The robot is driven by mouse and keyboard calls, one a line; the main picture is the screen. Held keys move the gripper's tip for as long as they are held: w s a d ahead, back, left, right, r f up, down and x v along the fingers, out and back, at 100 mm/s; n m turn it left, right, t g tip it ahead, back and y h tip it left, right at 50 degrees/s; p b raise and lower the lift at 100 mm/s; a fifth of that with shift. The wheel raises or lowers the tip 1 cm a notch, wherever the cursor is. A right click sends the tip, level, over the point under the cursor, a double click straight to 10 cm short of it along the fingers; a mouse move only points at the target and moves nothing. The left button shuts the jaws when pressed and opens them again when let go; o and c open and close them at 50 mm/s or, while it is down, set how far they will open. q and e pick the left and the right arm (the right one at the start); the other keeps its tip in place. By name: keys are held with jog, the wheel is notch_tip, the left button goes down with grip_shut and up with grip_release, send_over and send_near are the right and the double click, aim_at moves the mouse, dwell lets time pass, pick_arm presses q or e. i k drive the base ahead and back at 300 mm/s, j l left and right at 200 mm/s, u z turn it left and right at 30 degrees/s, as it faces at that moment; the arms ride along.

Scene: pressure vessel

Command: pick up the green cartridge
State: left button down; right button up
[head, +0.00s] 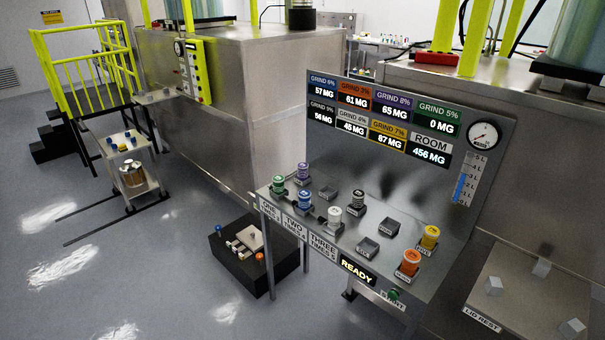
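The green cartridge (279,185) stands upright at the left end of the metal console shelf (345,250), by the label that seems to read "ONE". A purple cartridge (303,172) stands just behind it to the right, and a blue cartridge (304,199) stands in front of it to the right. The green cartridge looks uncovered from above; its lower part is too small to make out well. Neither of my grippers is in view.
White (334,215), black (358,200), yellow (430,236) and orange (409,260) cartridges share the shelf with empty square holders (367,247). A display panel (400,150) rises behind. A black box (254,258) sits on the floor at left. A lid rest (520,300) is at right.

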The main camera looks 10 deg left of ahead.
aim_at(278, 180)
jog(key=z, duration=0.3)
jog(key=i+j+z, duration=0.15)
jog(key=j+z, duration=0.75)
jog(key=i+j, duration=0.05)
jog(key=j, duration=0.05)
